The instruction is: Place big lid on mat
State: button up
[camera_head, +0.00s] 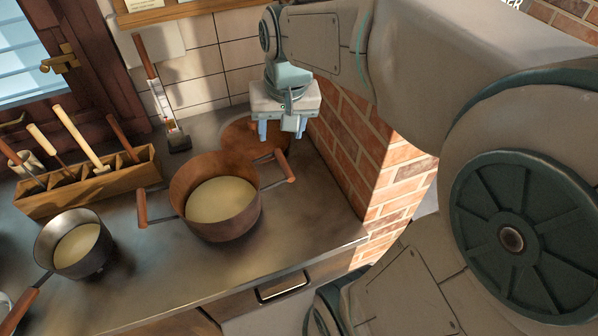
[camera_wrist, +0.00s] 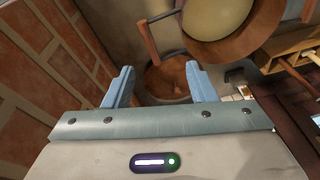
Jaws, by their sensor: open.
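A round copper-brown disc (camera_head: 240,135), which looks like the big lid, lies on the counter behind the large copper pot, close to the brick wall. The pot and my gripper partly cover it in the head view. In the wrist view the disc (camera_wrist: 168,78) shows between and beyond my fingers. My gripper (camera_head: 281,130) is open and empty, pointing down above the right side of the disc. Its two blue fingertips (camera_wrist: 160,72) are apart. I cannot make out a separate mat; whether one lies under the disc is unclear.
A smaller pan (camera_head: 75,262) and a wooden utensil box (camera_head: 90,182) are at left. The brick wall (camera_head: 355,150) is close on the right. The front right counter is clear.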

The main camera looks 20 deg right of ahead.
jog(key=s+f+n, duration=0.2)
jog(key=s+f, duration=0.1)
jog(key=s, duration=0.7)
jog(key=shift+n+t, duration=0.3)
jog(key=shift+t, duration=0.1)
jog(key=shift+f, duration=0.1)
jog(key=shift+c, duration=0.3)
